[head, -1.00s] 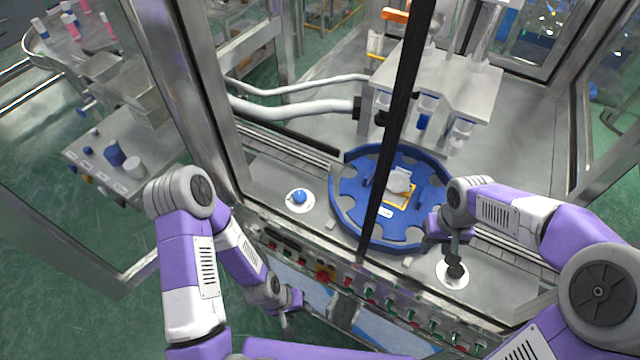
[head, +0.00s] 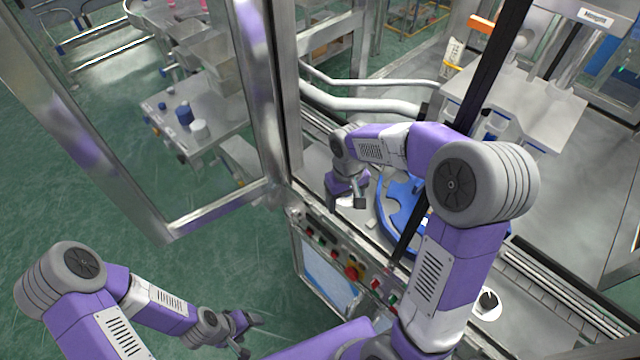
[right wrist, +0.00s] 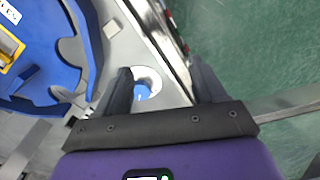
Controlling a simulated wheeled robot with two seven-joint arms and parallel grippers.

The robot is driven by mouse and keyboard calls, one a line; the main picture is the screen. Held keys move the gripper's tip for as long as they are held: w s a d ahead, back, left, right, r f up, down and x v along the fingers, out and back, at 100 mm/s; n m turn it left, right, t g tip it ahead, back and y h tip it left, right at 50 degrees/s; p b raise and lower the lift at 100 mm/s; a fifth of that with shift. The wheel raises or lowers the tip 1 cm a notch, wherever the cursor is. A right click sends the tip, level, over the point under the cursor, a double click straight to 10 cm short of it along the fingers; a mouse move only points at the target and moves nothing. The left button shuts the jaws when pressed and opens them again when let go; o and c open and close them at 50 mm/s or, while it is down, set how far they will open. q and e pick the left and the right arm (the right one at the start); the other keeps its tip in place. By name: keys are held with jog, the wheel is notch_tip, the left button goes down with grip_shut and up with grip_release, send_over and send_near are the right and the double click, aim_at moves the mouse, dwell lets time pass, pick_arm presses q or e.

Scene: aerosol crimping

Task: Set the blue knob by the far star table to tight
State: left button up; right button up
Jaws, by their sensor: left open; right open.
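The blue knob (right wrist: 142,92) sits on a white round plate in the right wrist view, between my open right fingers and closer to the left one. In the head view my right gripper (head: 347,201) hangs above that spot and hides the knob. No contact with the knob is visible, and its setting cannot be read. The blue star table (head: 402,208) is just right of the gripper, partly hidden by my right arm; it also shows in the right wrist view (right wrist: 45,75). My left gripper (head: 248,334) is open and empty, low in front of the machine.
A black knob (head: 488,303) on a white plate stands at the right of the deck. A dark upright post (head: 465,130) crosses in front of the star table. A row of buttons (head: 350,270) lines the front edge. The open green floor lies left.

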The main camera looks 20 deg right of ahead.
jog(key=w+d, duration=0.1)
jog(key=w, duration=0.1)
jog(key=w+d+b, duration=0.1)
jog(key=w+d, duration=0.1)
jog(key=w, duration=0.1)
jog(key=w+d, duration=0.2)
jog(key=w, duration=0.1)
jog(key=shift+w+d+f, duration=0.2)
jog(key=shift+w+f, duration=0.05)
jog(key=shift+f, duration=0.05)
jog(key=shift+f+b, duration=0.55)
jog(key=shift+f, duration=3.05)
jog(key=c, duration=1.1)
